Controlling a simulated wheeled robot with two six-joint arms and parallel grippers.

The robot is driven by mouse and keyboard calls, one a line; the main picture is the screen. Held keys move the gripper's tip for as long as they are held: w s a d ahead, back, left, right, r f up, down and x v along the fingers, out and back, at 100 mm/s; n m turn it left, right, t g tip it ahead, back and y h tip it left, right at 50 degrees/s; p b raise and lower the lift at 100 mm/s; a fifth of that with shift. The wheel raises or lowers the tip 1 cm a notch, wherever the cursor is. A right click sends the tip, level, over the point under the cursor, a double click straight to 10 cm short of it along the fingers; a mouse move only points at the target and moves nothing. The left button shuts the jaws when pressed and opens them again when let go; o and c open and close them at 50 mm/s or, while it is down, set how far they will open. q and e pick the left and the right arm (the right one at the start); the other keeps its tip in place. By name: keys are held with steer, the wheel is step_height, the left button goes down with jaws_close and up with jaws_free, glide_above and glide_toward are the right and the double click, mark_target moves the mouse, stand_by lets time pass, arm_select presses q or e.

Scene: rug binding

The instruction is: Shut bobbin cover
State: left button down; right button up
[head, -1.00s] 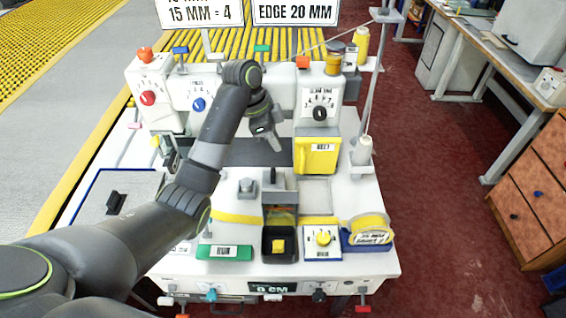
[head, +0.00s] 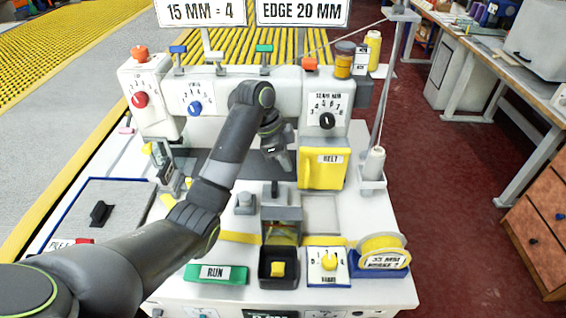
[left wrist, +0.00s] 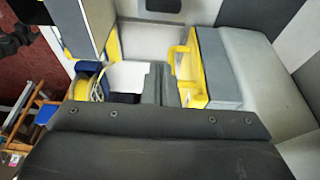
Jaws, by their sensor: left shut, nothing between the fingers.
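The binding machine (head: 215,97) stands across the white table. My left gripper (head: 283,165) is shut and empty, hanging over the dark bed of the machine. It is just left of the yellow cover labelled BELT (head: 322,170). A flat grey plate with a black handle (head: 100,213) lies at the table's left. No part carries a readable bobbin label, so I cannot tell which is the bobbin cover. In the left wrist view my closed dark fingertips (left wrist: 160,75) show beside a yellow-edged grey block (left wrist: 215,68); contact is unclear. My right gripper is not seen.
A thread cone (head: 374,163) stands at the right. My left arm covers part of the table.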

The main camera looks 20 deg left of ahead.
arm_select(q)
steer(key=b, duration=0.5)
glide_above(286, 193)
steer(key=d, duration=0.2)
step_height(286, 193, down, 6)
steer(key=a+p, duration=0.1)
steer(key=a, duration=0.1)
steer(key=a+f+p, duration=0.1)
steer(key=shift+s+f+p, duration=0.1)
steer(key=shift+s+p, duration=0.15)
steer(key=shift+p, duration=0.05)
steer(key=shift+s+a, duration=0.1)
steer(key=shift+a, duration=0.3)
steer(key=shift+d+f, duration=0.1)
steer(key=shift+d, duration=0.05)
